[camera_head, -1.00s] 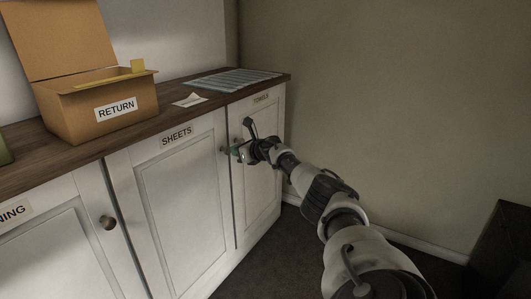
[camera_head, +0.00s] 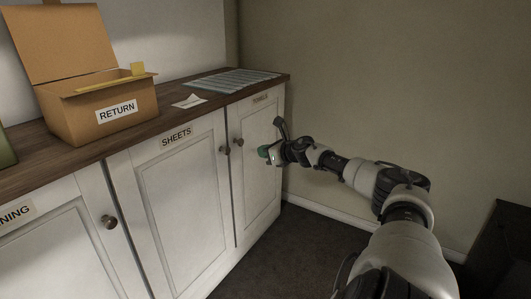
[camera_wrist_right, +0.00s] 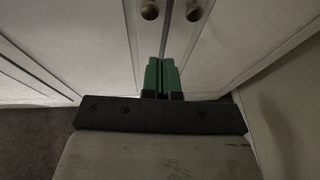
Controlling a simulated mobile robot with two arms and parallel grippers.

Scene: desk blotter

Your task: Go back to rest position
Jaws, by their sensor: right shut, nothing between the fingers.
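My right gripper (camera_head: 265,152) is in front of the towels cabinet door (camera_head: 258,175), a little to the right of its knob (camera_head: 239,142). In the right wrist view its green fingers (camera_wrist_right: 161,75) are together with nothing between them. Two round knobs show beyond the fingertips there, the left one (camera_wrist_right: 149,10) and the right one (camera_wrist_right: 194,12), both apart from the gripper. The towels door looks closed. My left gripper is in no view.
The sheets door (camera_head: 180,200) beside it is closed, with its own knob (camera_head: 224,149). A dark box-like object (camera_head: 500,250) stands at the lower right. Floor is clear between.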

